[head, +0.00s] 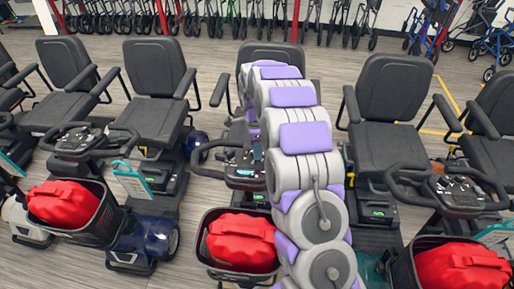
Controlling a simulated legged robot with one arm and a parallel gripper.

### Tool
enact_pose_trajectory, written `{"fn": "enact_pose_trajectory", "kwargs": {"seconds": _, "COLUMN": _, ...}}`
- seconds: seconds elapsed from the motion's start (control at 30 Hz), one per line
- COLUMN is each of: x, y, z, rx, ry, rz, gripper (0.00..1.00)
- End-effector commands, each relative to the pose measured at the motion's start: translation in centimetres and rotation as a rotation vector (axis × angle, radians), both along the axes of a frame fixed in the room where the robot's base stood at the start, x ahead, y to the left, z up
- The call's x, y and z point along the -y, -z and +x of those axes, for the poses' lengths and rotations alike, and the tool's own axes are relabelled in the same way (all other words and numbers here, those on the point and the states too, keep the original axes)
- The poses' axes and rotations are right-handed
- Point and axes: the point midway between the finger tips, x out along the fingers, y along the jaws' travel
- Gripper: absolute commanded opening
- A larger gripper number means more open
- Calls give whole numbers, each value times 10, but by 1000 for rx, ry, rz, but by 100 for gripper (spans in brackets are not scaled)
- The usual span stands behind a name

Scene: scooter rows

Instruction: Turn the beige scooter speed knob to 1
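My grey and purple arm reaches up through the middle of the head view and bends over the middle scooter. My gripper is hidden behind my own arm links. The middle scooter's black control panel (243,170) shows just left of the arm, with a small lit display. My arm covers much of this scooter's body, so I cannot tell its colour. A pale, cream-white scooter body (18,215) shows at the lower left edge. No speed knob or its setting can be made out at this size.
Scooters with black seats stand in a row. A blue scooter (152,238) is left of the middle one; another seat (392,100) is to the right. Red bags (242,242) fill the front baskets. Walkers (340,22) line the back. Grey floor shows between.

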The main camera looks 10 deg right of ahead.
Motion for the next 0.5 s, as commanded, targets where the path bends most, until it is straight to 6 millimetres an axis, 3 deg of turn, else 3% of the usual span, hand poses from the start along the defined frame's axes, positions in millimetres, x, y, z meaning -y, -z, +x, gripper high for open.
{"fn": "enact_pose_trajectory", "kwargs": {"seconds": 0.37, "x": 4, "y": 0, "z": 1, "rx": 0, "ry": 0, "rz": 7, "gripper": 5}}
{"fn": "enact_pose_trajectory", "kwargs": {"seconds": 0.5, "x": 7, "y": 0, "z": 1, "rx": 0, "ry": 1, "rz": 6, "gripper": 4}}
